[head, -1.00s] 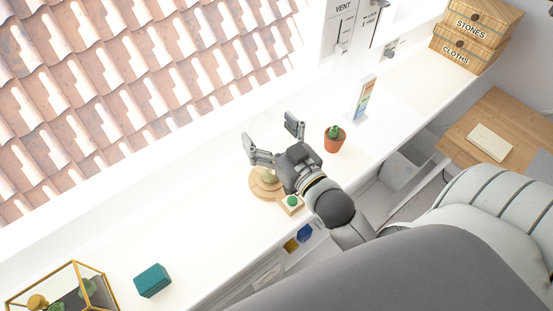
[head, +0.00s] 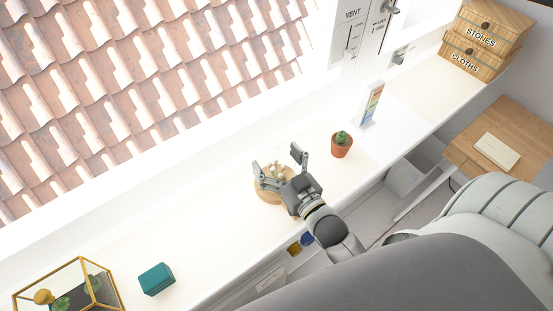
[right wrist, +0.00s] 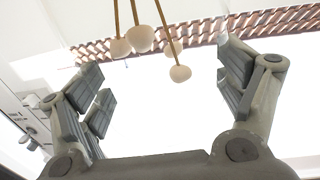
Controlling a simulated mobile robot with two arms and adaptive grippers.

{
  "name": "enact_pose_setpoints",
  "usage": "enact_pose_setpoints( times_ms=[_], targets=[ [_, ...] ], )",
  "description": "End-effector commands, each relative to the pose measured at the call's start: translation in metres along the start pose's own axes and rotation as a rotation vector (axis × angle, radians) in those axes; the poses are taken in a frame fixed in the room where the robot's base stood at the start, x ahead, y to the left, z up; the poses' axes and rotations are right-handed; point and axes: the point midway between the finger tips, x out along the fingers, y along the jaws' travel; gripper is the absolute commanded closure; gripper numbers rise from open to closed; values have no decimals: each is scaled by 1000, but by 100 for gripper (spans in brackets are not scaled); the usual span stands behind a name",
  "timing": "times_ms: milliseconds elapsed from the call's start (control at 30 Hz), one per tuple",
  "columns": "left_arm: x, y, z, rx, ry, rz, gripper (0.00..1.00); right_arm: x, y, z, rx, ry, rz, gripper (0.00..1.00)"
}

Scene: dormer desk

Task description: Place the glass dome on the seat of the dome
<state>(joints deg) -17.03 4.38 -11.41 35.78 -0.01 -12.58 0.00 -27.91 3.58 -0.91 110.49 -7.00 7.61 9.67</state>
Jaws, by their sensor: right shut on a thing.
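My right gripper (head: 279,161) has its fingers spread around the clear glass dome (head: 280,165) and is shut on it. The dome is so transparent that its walls and lower rim can hardly be made out. The round wooden base with the seat (head: 264,194) lies on the desk just below the dome, partly hidden by the gripper. White balls show between the fingers; in the right wrist view these white balls (right wrist: 140,39) are on thin gold stems, between the wide-set fingers (right wrist: 160,90). I cannot tell whether the dome touches the seat. My left gripper is not in view.
A potted cactus (head: 341,146) stands close to the right of the gripper, with a colored card stand (head: 372,103) behind it. A teal box (head: 157,279) and a gold-edged glass case (head: 70,288) are at lower left. The desk between box and base is clear.

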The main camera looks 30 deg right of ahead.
Motion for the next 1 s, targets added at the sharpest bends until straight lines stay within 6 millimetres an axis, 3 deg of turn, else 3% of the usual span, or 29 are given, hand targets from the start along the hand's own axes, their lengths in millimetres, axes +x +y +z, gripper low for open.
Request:
enact_pose_setpoints(
  times_ms=[100,133,200,633,767,1000],
  targets=[
    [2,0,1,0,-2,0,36,0,0,3,1,1,0,40],
    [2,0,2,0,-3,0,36,0,0,3,1,0,0,7],
    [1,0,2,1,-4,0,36,0,0,3,1,0,0,0],
    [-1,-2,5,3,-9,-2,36,0,0,-2,0,0,0,0],
    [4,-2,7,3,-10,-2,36,-14,0,2,1,-4,0,0],
    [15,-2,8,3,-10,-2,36,-58,0,4,1,-5,0,0]
  ],
)
